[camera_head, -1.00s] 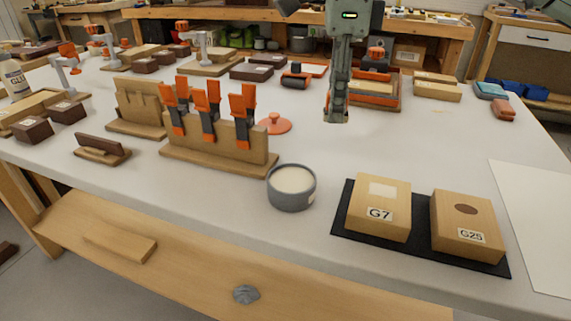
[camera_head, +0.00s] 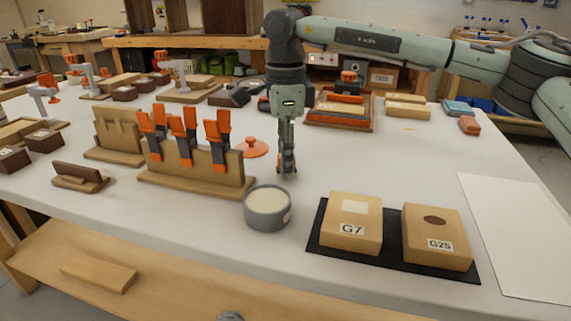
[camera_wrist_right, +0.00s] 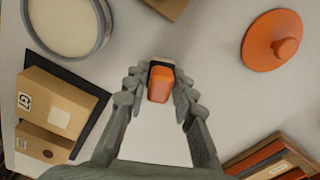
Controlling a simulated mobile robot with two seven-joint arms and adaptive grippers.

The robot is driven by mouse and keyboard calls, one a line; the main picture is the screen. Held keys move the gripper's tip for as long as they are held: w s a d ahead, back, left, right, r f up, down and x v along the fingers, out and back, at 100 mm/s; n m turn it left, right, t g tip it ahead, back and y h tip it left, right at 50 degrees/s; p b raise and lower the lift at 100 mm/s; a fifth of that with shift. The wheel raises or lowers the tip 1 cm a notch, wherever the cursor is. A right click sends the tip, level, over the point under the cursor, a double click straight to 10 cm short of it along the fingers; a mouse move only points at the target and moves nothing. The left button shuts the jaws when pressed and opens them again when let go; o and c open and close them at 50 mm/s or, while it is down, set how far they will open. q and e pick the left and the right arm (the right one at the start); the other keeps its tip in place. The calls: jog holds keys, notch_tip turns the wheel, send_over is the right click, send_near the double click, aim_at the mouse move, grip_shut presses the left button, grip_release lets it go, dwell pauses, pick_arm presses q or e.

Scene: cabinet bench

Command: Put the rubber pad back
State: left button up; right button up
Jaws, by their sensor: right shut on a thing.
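My right gripper (camera_head: 286,170) points down over the white bench, between the round grey tub (camera_head: 268,210) and the orange lid (camera_head: 252,147). In the wrist view its fingers (camera_wrist_right: 158,80) are shut on a small orange piece (camera_wrist_right: 158,86) with a dark and pale far end. I cannot tell whether this piece is the rubber pad, or whether it touches the bench. A black mat (camera_head: 314,228) at the front right bears the wooden blocks G7 (camera_head: 349,237) and G25 (camera_head: 437,247). My left gripper is out of view.
A wooden rack (camera_head: 205,180) with three orange clamps (camera_head: 183,131) stands left of my right gripper. A tray with orange trim (camera_head: 340,121) is behind it. A white sheet (camera_head: 520,230) lies at the right.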

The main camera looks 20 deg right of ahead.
jog(key=shift+f, duration=0.45)
jog(key=shift+f, duration=0.15)
jog(key=o, duration=1)
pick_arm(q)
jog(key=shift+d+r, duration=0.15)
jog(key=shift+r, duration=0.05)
pick_arm(e)
jog(key=shift+r, duration=0.25)
notch_tip(320, 180, up, 11)
jog(key=shift+r, duration=0.2)
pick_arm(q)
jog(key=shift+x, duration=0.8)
pick_arm(e)
jog(key=shift+r, duration=0.25)
